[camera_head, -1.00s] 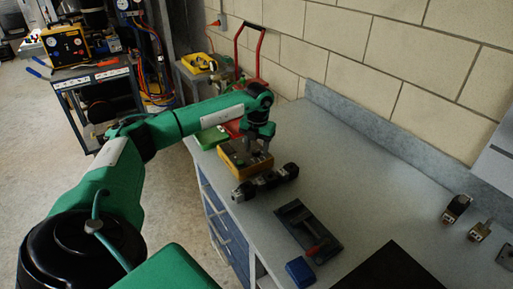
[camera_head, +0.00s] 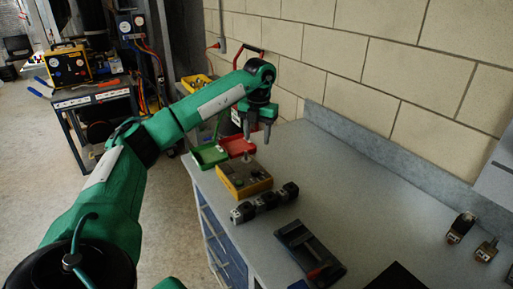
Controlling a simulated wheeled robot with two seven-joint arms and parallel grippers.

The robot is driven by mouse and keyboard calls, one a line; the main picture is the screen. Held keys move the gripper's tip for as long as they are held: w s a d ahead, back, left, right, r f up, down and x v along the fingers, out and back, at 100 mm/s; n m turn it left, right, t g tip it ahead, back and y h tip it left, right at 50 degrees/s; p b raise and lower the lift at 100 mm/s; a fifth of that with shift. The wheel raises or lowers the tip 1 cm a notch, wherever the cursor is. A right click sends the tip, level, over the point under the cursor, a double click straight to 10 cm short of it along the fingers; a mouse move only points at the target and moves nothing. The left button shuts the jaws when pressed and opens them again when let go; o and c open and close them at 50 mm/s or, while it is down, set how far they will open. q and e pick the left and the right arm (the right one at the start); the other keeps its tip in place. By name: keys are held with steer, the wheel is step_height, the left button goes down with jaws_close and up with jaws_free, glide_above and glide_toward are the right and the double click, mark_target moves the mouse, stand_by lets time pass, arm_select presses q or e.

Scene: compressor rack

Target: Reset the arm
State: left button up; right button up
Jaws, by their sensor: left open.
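My left arm reaches in from the left over the workbench (camera_head: 345,200). My left gripper (camera_head: 258,137) hangs with its two fingers pointing down. It is open and empty, above and behind the yellow control box (camera_head: 243,178), and apart from it. The box sits on the bench near its left edge and has a small upright knob or lever on top. My right gripper is not in the picture.
A black cylindrical fitting (camera_head: 265,203) lies in front of the box. A black tool holder (camera_head: 308,250) lies nearer. Green (camera_head: 209,155) and red (camera_head: 238,146) trays stand behind. Small metal parts (camera_head: 461,227) lie at right. The bench's middle is clear.

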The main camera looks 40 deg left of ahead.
arm_select(q)
steer(key=shift+r, duration=0.35)
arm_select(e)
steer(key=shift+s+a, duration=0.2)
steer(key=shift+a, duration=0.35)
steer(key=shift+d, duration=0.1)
